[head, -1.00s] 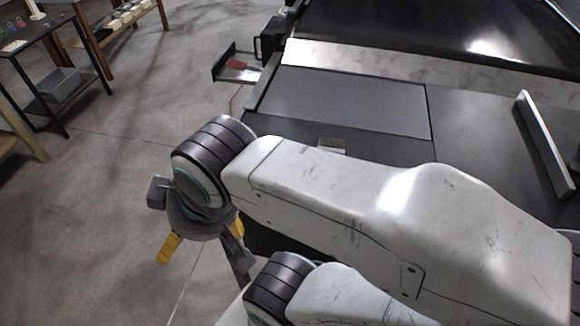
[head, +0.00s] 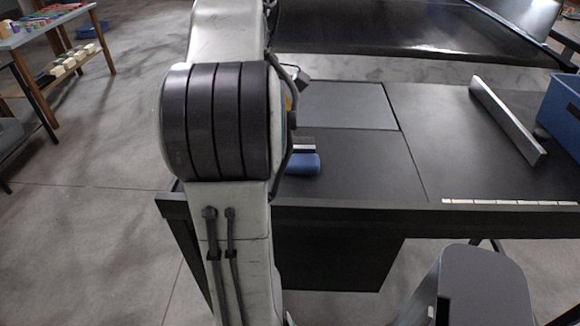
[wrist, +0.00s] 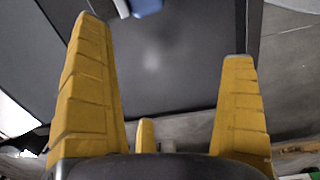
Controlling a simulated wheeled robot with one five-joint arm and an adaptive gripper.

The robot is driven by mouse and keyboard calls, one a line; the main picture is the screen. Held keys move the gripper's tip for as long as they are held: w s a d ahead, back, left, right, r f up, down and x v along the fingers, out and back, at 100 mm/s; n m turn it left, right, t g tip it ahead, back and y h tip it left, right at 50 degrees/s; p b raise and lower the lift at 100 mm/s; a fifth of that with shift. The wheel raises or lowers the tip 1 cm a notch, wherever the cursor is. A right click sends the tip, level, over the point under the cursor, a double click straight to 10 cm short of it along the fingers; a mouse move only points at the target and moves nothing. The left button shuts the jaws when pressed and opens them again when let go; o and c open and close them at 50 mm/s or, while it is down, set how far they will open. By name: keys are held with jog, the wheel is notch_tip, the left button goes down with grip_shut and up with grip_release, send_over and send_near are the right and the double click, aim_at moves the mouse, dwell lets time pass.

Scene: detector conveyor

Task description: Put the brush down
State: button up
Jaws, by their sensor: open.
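The brush, a blue block-like piece with a pale strip (head: 303,162), lies on the dark table top just right of my arm in the head view. Part of it may be hidden behind the arm. A blue and pale piece of it also shows at the top edge of the wrist view (wrist: 148,6). My gripper (wrist: 162,42) is open, with its yellow fingers wide apart and nothing between them. The brush is beyond the fingertips, apart from them. In the head view my arm hides nearly all of the gripper.
The dark table (head: 350,165) has free room right of the brush. A grey bar (head: 507,122) stands on it farther right, beside a blue bin (head: 562,110). A conveyor belt (head: 390,32) runs behind. A side table with coloured items (head: 40,25) stands at far left.

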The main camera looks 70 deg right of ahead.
aim_at(301, 147)
jog(key=shift+n+y, duration=0.3)
jog(key=shift+y, duration=0.1)
jog(key=s+d, duration=0.1)
jog(key=s, duration=0.1)
jog(key=s+d+f+b, duration=0.1)
jog(key=s+d, duration=0.1)
jog(key=s+d+f, duration=0.1)
jog(key=s+d, duration=0.1)
jog(key=shift+s+f, duration=0.15)
jog(key=shift+f, duration=0.1)
jog(key=shift+s+d+f+b, duration=0.1)
jog(key=shift+s+f+b, duration=0.1)
jog(key=shift+s+b, duration=0.1)
jog(key=shift+d+f+b, duration=0.1)
jog(key=shift+f+b, duration=0.45)
jog(key=shift+f, duration=2.95)
jog(key=c, duration=1.3)
jog(key=shift+r, duration=0.15)
